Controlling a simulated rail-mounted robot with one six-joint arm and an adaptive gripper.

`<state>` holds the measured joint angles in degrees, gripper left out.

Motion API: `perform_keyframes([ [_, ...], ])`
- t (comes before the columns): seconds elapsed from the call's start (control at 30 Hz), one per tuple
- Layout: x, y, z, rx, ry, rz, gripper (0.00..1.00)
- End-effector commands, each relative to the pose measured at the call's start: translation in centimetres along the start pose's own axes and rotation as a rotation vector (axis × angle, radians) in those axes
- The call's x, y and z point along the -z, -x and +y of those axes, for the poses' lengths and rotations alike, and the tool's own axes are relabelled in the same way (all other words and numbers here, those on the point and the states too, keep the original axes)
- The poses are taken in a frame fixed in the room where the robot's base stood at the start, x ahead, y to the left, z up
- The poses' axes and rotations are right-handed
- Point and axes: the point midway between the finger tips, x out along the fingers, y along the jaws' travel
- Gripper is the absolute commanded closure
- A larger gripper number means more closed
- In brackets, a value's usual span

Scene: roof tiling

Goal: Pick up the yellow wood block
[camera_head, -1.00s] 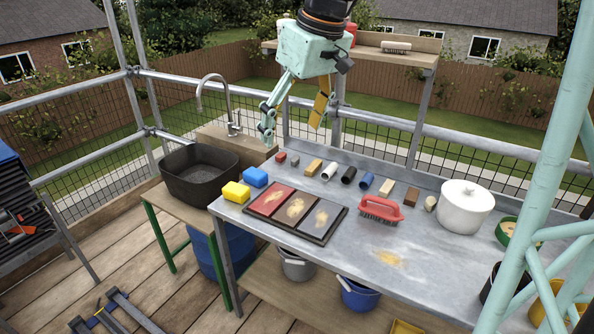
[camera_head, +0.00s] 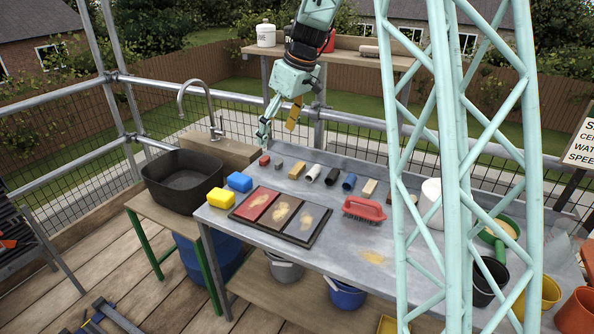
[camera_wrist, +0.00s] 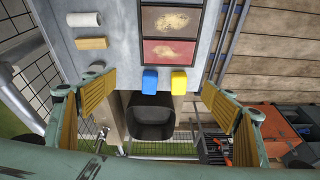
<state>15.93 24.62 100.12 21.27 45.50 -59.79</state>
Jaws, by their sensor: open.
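Two light wooden blocks lie in the row on the metal workbench. One tan-yellow block (camera_head: 297,170) lies between a small grey block and a white cylinder. The other, paler block (camera_head: 369,187) lies right of a blue cylinder. A tan-yellow block (camera_wrist: 93,43) beside a white cylinder also shows at upper left in the wrist view. My gripper (camera_head: 278,124) is open and empty above the back left of the bench. Its yellow-padded fingers (camera_wrist: 158,100) are spread wide in the wrist view, with no block between them.
A yellow sponge (camera_head: 207,200) and a blue sponge (camera_head: 239,182) sit at the bench's left end, by a black basin (camera_head: 182,181). A sample tray (camera_head: 232,216) and a red brush (camera_head: 364,209) lie ahead of the row. A lattice tower (camera_head: 447,150) hides part of the bench.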

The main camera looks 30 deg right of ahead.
Motion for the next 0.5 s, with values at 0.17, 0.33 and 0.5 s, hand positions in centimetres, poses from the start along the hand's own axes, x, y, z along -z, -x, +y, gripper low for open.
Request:
perform_keyframes([
  [0.17,0.7,-2.8,3.4,0.009,0.026,0.006,0.22],
  [0.33,1.0,-5.6,6.3,0.017,0.054,0.013,0.22],
  [0.5,1.1,-8.4,9.3,0.023,0.082,0.021,0.22],
])
